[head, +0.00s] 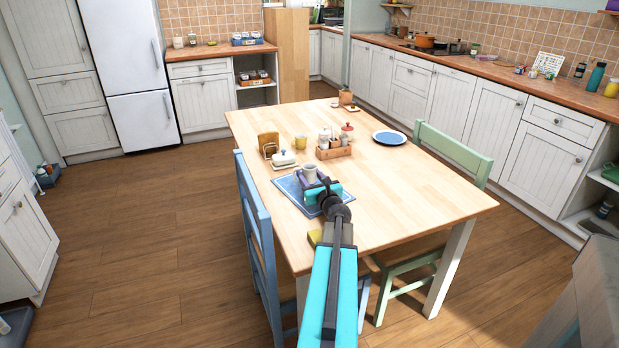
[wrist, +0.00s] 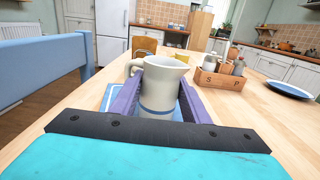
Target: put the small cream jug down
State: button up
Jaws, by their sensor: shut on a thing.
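The small cream jug (wrist: 158,88) stands upright between the two purple fingers of my gripper (wrist: 156,95) in the wrist view. It has a grey-cream body, a handle on the left, a spout at the upper right and a blue band low down. My gripper is shut on it. In the head view the jug (head: 309,173) shows over a blue placemat (head: 287,187) on the wooden table (head: 400,200), with my gripper (head: 318,187) at it. Whether the jug's base touches the mat is hidden by my gripper.
A butter dish (head: 285,160), toast rack (head: 268,143) and yellow cup (head: 300,142) stand beyond the mat. A wooden caddy (head: 333,151) is to the right, with a blue plate (head: 389,137) farther right. A blue chair (head: 255,225) stands at the table's left.

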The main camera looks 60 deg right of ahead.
jog(key=shift+f, duration=0.25)
jog(key=shift+f+b, duration=0.2)
jog(key=shift+b, duration=0.1)
jog(key=o, duration=1.2)
jog(key=shift+c, duration=0.2)
jog(key=shift+r, duration=0.2)
jog(key=shift+s+p, duration=0.1)
jog(key=shift+p, duration=0.2)
jog(key=b+v, duration=0.1)
jog(key=v, duration=0.7)
jog(key=shift+s+a, duration=0.15)
jog(key=shift+a, duration=0.1)
jog(key=shift+s+a+r+p, duration=0.25)
jog(key=shift+s+p, duration=0.15)
jog(key=shift+p, duration=0.3)
jog(key=p+v, duration=0.1)
jog(key=p, duration=0.1)
jog(key=shift+s+a+f+p, duration=0.15)
jog(key=shift+s+a+p, duration=0.1)
jog(key=shift+s+p, duration=0.1)
jog(key=shift+s+a+f+p, duration=0.1)
jog(key=shift+s+a+p, duration=0.05)
jog(key=shift+p, duration=0.2)
